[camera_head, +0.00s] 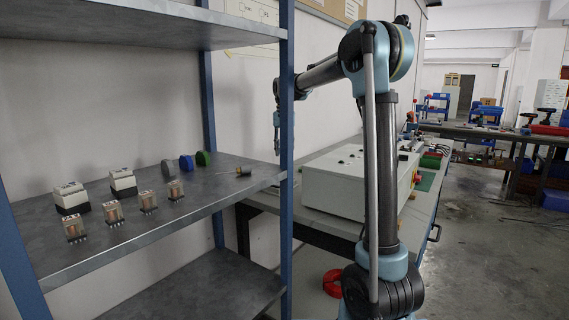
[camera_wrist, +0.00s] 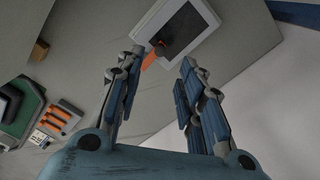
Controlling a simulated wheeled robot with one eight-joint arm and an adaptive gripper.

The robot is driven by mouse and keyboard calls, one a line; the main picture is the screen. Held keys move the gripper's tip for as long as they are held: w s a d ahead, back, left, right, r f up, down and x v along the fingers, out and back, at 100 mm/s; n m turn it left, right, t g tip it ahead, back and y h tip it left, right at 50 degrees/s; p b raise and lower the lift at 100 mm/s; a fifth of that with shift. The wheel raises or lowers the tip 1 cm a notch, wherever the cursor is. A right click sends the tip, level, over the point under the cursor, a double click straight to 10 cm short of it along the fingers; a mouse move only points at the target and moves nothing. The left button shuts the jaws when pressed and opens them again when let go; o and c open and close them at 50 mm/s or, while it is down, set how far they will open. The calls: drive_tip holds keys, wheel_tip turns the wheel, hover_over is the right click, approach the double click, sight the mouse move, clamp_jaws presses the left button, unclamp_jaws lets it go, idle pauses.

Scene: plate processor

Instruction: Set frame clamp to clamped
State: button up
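In the wrist view my gripper (camera_wrist: 162,58) is open, its two blue-grey fingers apart with nothing held between them. Beyond the fingertips is a light grey frame with a dark panel (camera_wrist: 180,30). An orange lever-like part (camera_wrist: 152,56) with a dark end sits at the frame's lower left edge, showing between the fingertips near the left one. It may be the frame clamp; whether it is clamped and whether a finger touches it, I cannot tell. In the head view my gripper (camera_head: 277,135) hangs small and partly behind the shelf post, and the frame is not visible there.
A blue-posted shelf (camera_head: 150,215) with relays and spools fills the left of the head view. A pale control box (camera_head: 345,180) stands on the workbench (camera_head: 418,210). In the wrist view a green-edged part (camera_wrist: 28,112) and an orange-striped block (camera_wrist: 62,118) lie left.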

drive_tip(key=shift+r, duration=1.95)
